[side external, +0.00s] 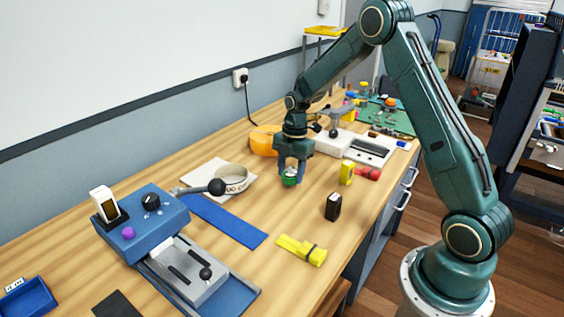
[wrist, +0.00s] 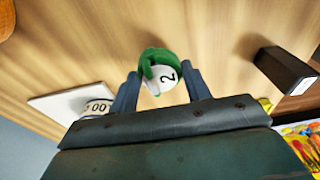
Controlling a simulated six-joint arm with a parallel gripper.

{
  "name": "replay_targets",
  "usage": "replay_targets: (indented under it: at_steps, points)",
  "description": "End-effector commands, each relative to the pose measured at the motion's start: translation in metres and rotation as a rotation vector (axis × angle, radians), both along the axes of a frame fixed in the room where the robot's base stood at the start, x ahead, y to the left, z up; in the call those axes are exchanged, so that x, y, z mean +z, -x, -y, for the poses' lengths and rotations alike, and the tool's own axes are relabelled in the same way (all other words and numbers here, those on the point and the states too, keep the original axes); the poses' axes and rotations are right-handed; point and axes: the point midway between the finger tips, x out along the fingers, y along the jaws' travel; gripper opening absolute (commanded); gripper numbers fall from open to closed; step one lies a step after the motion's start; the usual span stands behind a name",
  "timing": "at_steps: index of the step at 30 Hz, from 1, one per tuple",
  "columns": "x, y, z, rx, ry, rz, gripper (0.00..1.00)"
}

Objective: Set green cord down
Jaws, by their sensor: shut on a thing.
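The green cord (side external: 289,181) is a small green bundle low between the fingers of my gripper (side external: 291,171), over the wooden bench. In the wrist view, the green cord (wrist: 153,58) shows beyond and between the fingertips of my gripper (wrist: 163,76). A white tag (wrist: 164,78) with a dark "2" is on its near side. My gripper is shut on the cord and points down. I cannot tell whether the cord's underside touches the bench.
A white plate with a pale strap roll (side external: 232,179) lies left, beside a blue strip (side external: 226,221). A black block (side external: 333,207), yellow block (side external: 347,172) and red piece (side external: 368,173) stand right. An orange object (side external: 265,139) is behind. Bare bench (side external: 282,216) lies in front.

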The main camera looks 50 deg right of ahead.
Motion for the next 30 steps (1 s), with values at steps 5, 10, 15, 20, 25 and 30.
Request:
replay_targets:
  at_steps: [5,10,15,20,25,30]
  points:
    - [-0.017,0.001,0.0,0.0,0.0,-0.002,0.25]
    - [-0.019,0.0,0.0,0.0,0.001,0.0,0.25]
    - [-0.019,0.0,0.0,0.0,0.0,-0.001,0.25]
    - [-0.022,0.0,0.0,0.0,0.0,0.0,0.52]
    - [-0.022,0.0,0.0,0.0,0.0,-0.001,0.7]
    - [-0.022,0.0,0.0,0.0,0.0,-0.001,0.7]
